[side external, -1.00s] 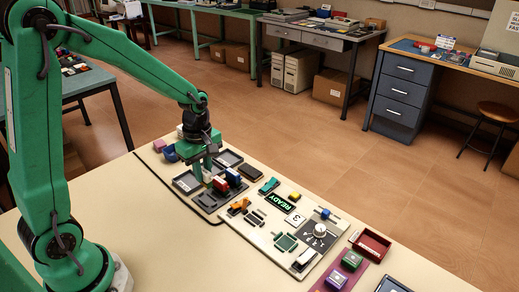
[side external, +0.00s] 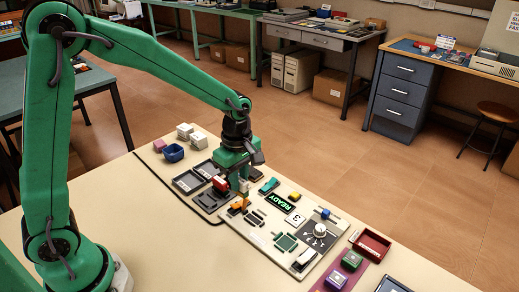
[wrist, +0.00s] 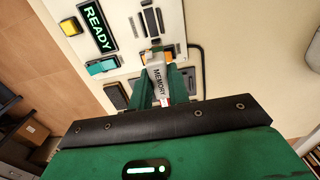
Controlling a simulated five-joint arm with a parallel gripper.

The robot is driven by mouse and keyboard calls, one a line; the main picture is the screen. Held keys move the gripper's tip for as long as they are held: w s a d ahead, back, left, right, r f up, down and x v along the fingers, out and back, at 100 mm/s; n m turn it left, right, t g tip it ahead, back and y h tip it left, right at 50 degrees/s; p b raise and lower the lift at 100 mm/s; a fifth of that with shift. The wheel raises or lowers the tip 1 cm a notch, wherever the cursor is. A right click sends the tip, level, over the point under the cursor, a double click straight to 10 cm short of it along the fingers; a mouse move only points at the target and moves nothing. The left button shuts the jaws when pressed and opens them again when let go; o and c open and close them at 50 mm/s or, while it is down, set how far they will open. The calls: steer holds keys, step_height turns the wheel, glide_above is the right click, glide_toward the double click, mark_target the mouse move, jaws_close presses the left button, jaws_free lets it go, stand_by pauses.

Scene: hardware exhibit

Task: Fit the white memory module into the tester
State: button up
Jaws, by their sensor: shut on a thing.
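My gripper (side external: 243,192) is shut on the white memory module (wrist: 157,80), whose "MEMORY" label reads between the two green fingers (wrist: 158,92) in the wrist view. In the side view the fingers hide most of the module. The tester (side external: 262,240) is a pale panel with a lit READY display (side external: 281,203). My gripper is over its left end, close to an orange part (side external: 237,208) and dark slots (side external: 257,216). In the wrist view the module's far end is near the orange part (wrist: 150,54); I cannot tell whether they touch.
A teal lever (side external: 269,186), a yellow button (side external: 294,196) and a white knob (side external: 320,230) stand on the panel.

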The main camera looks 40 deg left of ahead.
steer(key=d, duration=0.4)
steer(key=shift+w+d+r, duration=0.2)
steer(key=shift+w, duration=0.05)
steer(key=shift+f, duration=0.15)
steer(key=shift+f, duration=3)
steer(key=shift+f, duration=0.6)
stand_by(0.3)
steer(key=o, duration=1.3)
steer(key=shift+r, duration=0.15)
